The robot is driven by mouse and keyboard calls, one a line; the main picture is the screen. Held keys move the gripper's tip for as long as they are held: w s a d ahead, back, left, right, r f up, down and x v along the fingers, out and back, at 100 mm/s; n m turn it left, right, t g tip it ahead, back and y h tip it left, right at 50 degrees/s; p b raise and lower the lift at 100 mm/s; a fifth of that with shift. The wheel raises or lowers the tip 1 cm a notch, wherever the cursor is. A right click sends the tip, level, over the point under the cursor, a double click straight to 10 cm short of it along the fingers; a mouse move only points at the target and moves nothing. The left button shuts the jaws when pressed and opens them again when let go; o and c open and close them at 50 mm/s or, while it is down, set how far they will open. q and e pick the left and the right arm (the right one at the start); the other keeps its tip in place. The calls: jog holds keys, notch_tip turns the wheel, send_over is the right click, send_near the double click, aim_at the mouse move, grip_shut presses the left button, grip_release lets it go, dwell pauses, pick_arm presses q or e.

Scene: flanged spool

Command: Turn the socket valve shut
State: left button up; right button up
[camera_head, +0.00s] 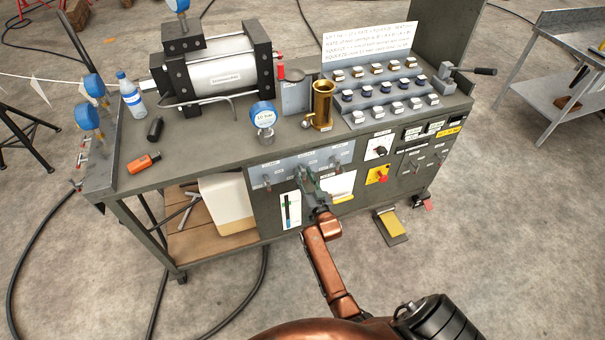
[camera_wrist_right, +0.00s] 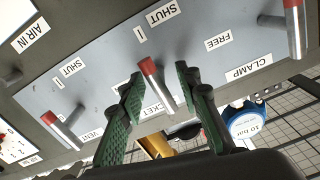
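The socket valve (camera_wrist_right: 158,86) is the middle lever on a grey panel, a metal rod with a red tip. The label beside it is partly covered and reads "...CKET"; a "SHUT" label (camera_wrist_right: 157,14) is on the panel above it in the right wrist view. My right gripper (camera_wrist_right: 161,78) is open, its two green fingers on either side of the lever with gaps showing. In the head view my right gripper (camera_head: 308,181) is at the bench's front panel and mostly hides this valve. My left gripper is not in view.
A vent lever (camera_wrist_right: 62,130) and a clamp lever (camera_wrist_right: 295,28) flank the socket valve on the same panel (camera_head: 283,166). A gauge (camera_head: 263,115) and a brass cylinder (camera_head: 323,105) stand on the bench top above. A yellow pedal (camera_head: 391,223) lies on the floor.

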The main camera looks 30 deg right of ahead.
jog(key=v, duration=1.1)
jog(key=shift+s+f, duration=0.1)
